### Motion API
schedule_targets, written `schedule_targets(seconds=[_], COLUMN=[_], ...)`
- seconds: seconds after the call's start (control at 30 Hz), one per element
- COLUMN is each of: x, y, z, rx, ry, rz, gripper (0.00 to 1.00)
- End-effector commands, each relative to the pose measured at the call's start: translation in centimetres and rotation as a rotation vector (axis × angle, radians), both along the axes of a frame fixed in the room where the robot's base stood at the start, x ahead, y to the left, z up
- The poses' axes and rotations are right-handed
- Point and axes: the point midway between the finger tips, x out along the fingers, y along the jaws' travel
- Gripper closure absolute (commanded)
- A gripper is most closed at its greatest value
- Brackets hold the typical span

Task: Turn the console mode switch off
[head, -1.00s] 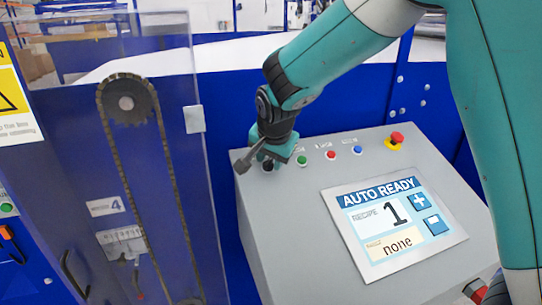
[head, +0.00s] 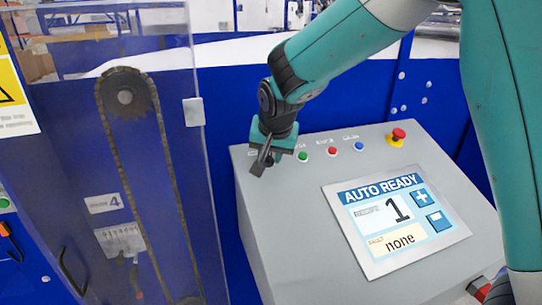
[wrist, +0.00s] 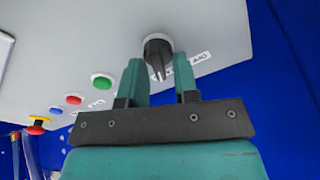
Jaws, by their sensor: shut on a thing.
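The console mode switch is a black rotary knob (wrist: 158,48) with a pale pointer line, on the grey console top (wrist: 110,30) in the wrist view. My gripper (wrist: 160,68) is shut on this knob, with one teal finger on each side of it. In the head view my gripper (head: 266,158) is at the back left corner of the console and hides most of the knob. The console screen (head: 396,218) reads AUTO READY, recipe 1, fault none.
Right of the switch are a green button (head: 303,157), a red button (head: 332,151), a blue button (head: 358,146) and a red mushroom button on yellow (head: 398,135). A clear guard panel with a chain and sprocket (head: 124,96) stands left of the console.

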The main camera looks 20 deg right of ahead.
Motion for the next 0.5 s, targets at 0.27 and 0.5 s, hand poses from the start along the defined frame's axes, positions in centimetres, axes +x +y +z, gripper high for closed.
schedule_targets(seconds=[0.27,0.5], x=[0.06,0.06], y=[0.12,0.30], z=[-0.06,-0.03], rx=[-0.098,-0.184], ry=[-0.001,0.000], rz=[0.243,0.454], gripper=[0.95,0.95])
